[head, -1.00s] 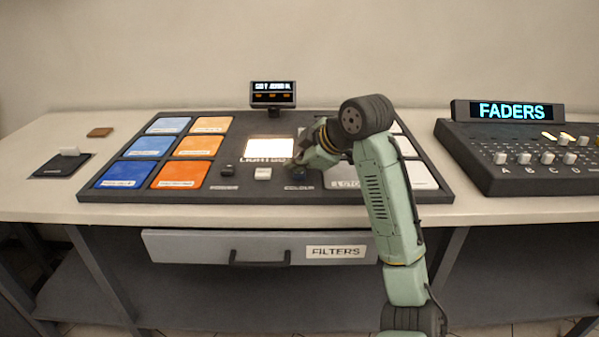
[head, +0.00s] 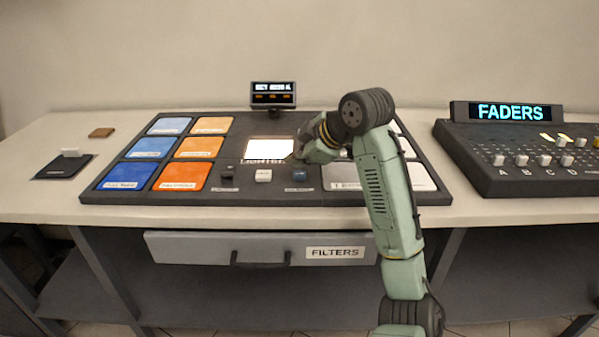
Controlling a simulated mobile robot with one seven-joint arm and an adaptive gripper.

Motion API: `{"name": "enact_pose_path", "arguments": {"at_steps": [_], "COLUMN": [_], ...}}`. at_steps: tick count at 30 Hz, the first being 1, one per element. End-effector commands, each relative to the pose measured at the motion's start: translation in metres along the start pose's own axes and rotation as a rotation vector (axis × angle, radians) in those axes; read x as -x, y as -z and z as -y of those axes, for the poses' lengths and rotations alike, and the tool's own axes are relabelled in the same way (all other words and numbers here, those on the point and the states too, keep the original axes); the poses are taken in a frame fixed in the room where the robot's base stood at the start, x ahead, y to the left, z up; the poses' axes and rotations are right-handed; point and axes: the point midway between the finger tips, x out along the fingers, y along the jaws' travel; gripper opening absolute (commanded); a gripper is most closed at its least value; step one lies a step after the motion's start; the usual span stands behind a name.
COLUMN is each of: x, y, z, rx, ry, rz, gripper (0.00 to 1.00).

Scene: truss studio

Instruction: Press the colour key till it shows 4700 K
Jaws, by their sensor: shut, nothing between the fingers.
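The light panel (head: 240,190) lies on the worktop. Along its front edge sit a black key (head: 227,171), a white key (head: 263,175) and a blue key (head: 299,174); their small labels are too blurred to read, so I cannot tell by label which is the colour key. A small display (head: 272,92) stands behind the panel; its digits are not legible. The lit white square (head: 270,149) is in the panel's middle. My gripper (head: 300,155) is shut and empty, just behind and above the blue key, apart from it. My wrist hides part of the panel.
Blue and orange filter squares (head: 183,147) fill the panel's left side; pale squares lie partly behind my arm. A fader desk (head: 520,160) stands at right. A dark pad with a white switch (head: 70,153) and a brown block (head: 102,132) lie at left. A FILTERS drawer (head: 200,248) is below.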

Motion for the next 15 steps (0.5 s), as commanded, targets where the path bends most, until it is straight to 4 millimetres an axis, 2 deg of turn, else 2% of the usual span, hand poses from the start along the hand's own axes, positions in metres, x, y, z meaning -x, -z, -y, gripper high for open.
{"name": "enact_pose_path", "arguments": {"at_steps": [9, 15], "x": [0.025, 0.033], "y": [0.019, 0.024], "z": [-0.018, -0.024], "rx": [0.000, 0.000], "ry": [-0.001, 0.000], "rz": [-0.001, 0.000], "gripper": [0.00, 0.00]}}
